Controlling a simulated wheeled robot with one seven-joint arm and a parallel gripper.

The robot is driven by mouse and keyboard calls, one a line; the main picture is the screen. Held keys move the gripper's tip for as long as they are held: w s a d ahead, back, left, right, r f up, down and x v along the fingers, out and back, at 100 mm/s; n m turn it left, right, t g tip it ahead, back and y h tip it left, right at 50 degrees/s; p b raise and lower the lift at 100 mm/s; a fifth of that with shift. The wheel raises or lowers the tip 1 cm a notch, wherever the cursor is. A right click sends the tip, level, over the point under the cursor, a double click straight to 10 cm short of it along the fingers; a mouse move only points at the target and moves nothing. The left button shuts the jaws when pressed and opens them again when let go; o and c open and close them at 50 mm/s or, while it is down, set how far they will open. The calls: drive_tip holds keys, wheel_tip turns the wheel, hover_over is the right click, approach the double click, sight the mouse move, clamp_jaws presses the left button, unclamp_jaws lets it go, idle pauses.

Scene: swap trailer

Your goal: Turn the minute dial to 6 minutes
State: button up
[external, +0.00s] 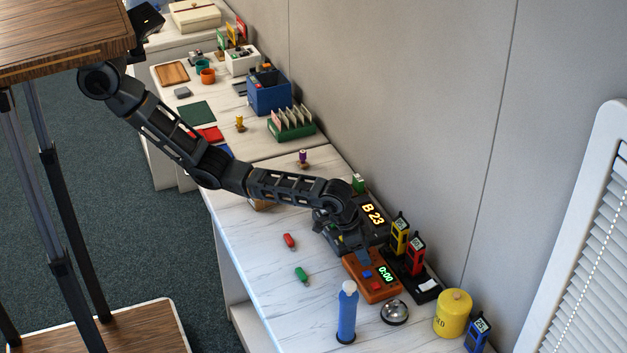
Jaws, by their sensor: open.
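My gripper (356,256) is open, pointing down at the far left end of the timer box. Its fingertips are small here, and I cannot tell whether they touch the box.
Yellow (399,238) and red (415,256) radios stand in a black tray to the right. A blue bottle (347,315) and a bell (394,312) stand in front. Red (289,241) and green (302,275) pieces lie left.

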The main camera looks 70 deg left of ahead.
clamp_jaws()
idle(0.3)
drive_tip(key=shift+m, duration=0.4)
drive_tip(key=m+h, duration=0.1)
drive_tip(key=m, duration=0.1)
drive_tip(key=shift+a+m+p, duration=0.1)
drive_tip(key=shift+m+p, duration=0.25)
drive_tip(key=shift+m, duration=0.05)
drive_tip(key=m+g+h, duration=0.1)
drive_tip(key=m, duration=0.2)
drive_tip(key=shift+w+g, duration=0.15)
drive_tip(key=shift+g, duration=0.15)
drive_tip(key=m+b, duration=0.1)
drive_tip(key=m, duration=0.1)
drive_tip(key=m+g+b, duration=0.1)
drive_tip(key=m, duration=0.1)
drive_tip(key=shift+w+a+f+m+g+h+b, duration=0.1)
drive_tip(key=shift+w+m+g+h+b, duration=0.05)
drive_tip(key=shift+m+g+h+b, duration=0.2)
drive_tip(key=shift+m+g+b, duration=0.35)
drive_tip(key=shift+m+b, duration=0.4)
drive_tip(key=shift+m, duration=0.5)
